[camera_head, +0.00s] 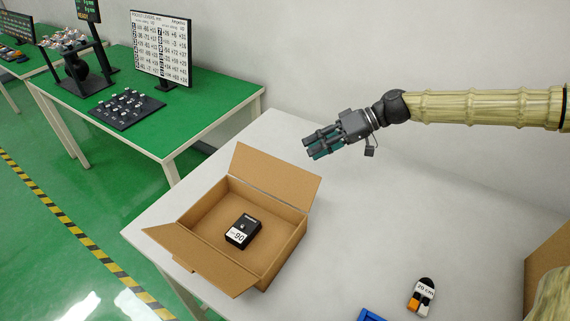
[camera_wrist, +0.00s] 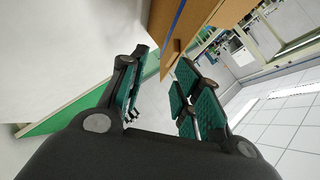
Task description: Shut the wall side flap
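An open cardboard box (camera_head: 289,243) stands on the white table, with a black device labelled 90 (camera_head: 243,231) lying inside. Its wall side flap (camera_head: 272,178) is raised and leans outward toward the wall. The opposite flap (camera_head: 200,258) is folded outward on the near side. My gripper (camera_head: 318,145) hangs to the right of and beyond the raised flap, between it and the wall, apart from it. In the wrist view my gripper (camera_wrist: 160,90) has its fingers spread with nothing between them. A brown surface shows beyond them; I cannot tell which part it is.
The white table (camera_head: 390,225) has free room right of the box. A small black, orange and white item (camera_head: 421,297) and a blue tray edge (camera_head: 372,315) lie at the front. Another cardboard piece (camera_head: 547,265) stands far right. A green table (camera_head: 200,115) stands behind left.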

